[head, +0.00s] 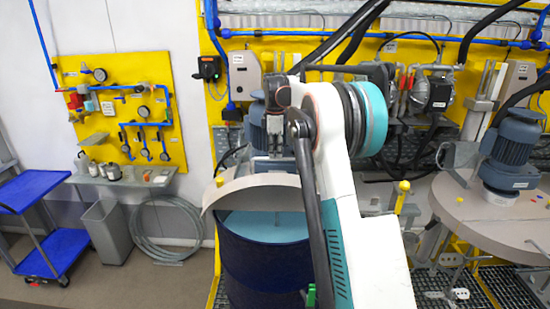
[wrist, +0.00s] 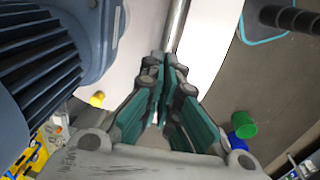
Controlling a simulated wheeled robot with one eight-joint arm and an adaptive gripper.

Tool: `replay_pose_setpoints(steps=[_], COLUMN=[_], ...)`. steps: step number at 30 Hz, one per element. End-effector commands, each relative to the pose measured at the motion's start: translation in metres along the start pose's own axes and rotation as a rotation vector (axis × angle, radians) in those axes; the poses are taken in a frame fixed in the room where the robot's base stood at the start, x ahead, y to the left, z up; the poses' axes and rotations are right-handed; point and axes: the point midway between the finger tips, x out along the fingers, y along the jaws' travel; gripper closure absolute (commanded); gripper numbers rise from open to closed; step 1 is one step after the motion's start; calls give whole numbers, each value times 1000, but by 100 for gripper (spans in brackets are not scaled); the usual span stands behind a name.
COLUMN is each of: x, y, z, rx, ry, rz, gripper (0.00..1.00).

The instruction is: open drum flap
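The blue drum (head: 262,265) stands in the middle of the head view. Its beige lid flap (head: 240,190) is tilted up, with its curved edge overhanging at the left. Below it the drum is open, and its light blue inside (head: 262,226) and a thin shaft show. My gripper (head: 275,150) is above the flap, partly hidden behind my arm. In the wrist view, the teal fingers of my gripper (wrist: 165,72) are close together. A metal bar (wrist: 177,25) runs up from their tips across a pale surface. I cannot tell whether they grip it.
A motor (wrist: 55,60) is close at the left of my gripper. A second lidded drum (head: 480,220) with a motor (head: 515,150) stands at the right. A blue trolley (head: 35,190) and a grey bin (head: 107,232) are at the left. Some floor near the bin is clear.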

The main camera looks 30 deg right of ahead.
Motion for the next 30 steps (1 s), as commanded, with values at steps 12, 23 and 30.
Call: replay_pose_setpoints(steps=[12, 23, 30], x=[23, 23, 23], y=[12, 11, 12], z=[2, 2, 3], rx=[4, 5, 6], ry=[-2, -2, -3], rz=[-11, -12, -12], gripper=[100, 96, 69])
